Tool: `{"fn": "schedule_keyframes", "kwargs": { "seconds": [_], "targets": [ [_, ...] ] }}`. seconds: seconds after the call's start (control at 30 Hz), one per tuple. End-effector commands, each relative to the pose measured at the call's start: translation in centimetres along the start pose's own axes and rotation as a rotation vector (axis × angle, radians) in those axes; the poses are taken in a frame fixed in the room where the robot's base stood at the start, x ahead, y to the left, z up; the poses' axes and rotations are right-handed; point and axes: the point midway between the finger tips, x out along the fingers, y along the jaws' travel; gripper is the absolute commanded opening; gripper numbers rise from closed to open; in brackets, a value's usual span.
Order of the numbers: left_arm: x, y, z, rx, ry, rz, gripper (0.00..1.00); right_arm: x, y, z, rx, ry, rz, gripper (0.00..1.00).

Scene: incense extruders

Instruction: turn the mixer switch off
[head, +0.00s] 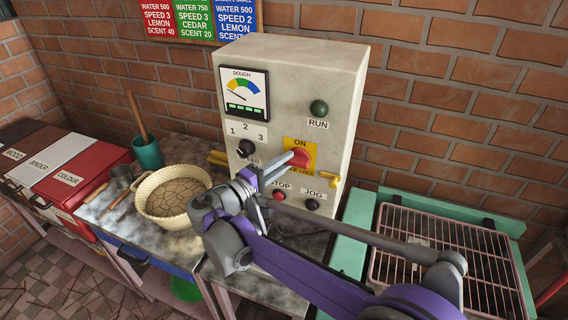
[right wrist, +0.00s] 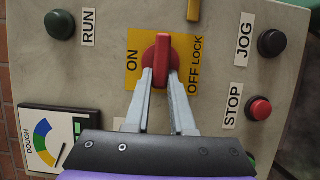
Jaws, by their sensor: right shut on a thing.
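The mixer switch is a red handle (head: 300,157) on a yellow plate (head: 309,146) on the front of the pale control box (head: 292,110). The plate reads ON at the top and OFF LOCK at the bottom. The handle (right wrist: 161,58) lies crosswise between the two words in the right wrist view. My right gripper (head: 283,166) is shut on the handle. Its grey fingers (right wrist: 161,82) lie on both sides of the handle's near end. The gripper partly covers the OFF label in the head view. My left gripper is not in view.
A green RUN button (head: 319,108), a red STOP button (head: 279,195) and a black JOG button (head: 312,204) surround the switch. A speed knob (head: 245,148) is to the left. A bowl of dough (head: 174,193) stands left of the box. A wire rack (head: 440,250) is at right.

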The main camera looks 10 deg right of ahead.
Motion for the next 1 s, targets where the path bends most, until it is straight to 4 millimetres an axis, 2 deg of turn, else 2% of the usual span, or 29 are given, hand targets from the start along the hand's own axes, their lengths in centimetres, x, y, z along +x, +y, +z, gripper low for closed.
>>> {"fn": "schedule_keyframes", "kwargs": {
  "seconds": [0.43, 0.47, 0.6, 0.63, 0.9, 1.0],
  "targets": [
    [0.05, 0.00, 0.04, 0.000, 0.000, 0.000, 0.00, -0.01, -0.09, 0.03, -0.011, -0.001, 0.002, 0.00],
    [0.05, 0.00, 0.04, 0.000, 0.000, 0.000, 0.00, -0.01, -0.09, 0.04, -0.011, -0.001, 0.002, 0.24],
    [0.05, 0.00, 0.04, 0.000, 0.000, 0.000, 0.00, 0.00, -0.08, 0.03, -0.010, 0.000, 0.003, 0.49],
    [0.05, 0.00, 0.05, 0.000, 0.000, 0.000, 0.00, 0.00, -0.07, 0.03, -0.010, 0.000, 0.003, 0.53],
    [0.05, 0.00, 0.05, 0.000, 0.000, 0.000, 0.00, -0.05, -0.04, 0.01, -0.009, 0.000, 0.003, 0.53],
    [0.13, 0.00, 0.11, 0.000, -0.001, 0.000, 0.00, -0.64, -0.07, -0.03, -0.009, 0.001, 0.003, 0.53]
  ]
}}
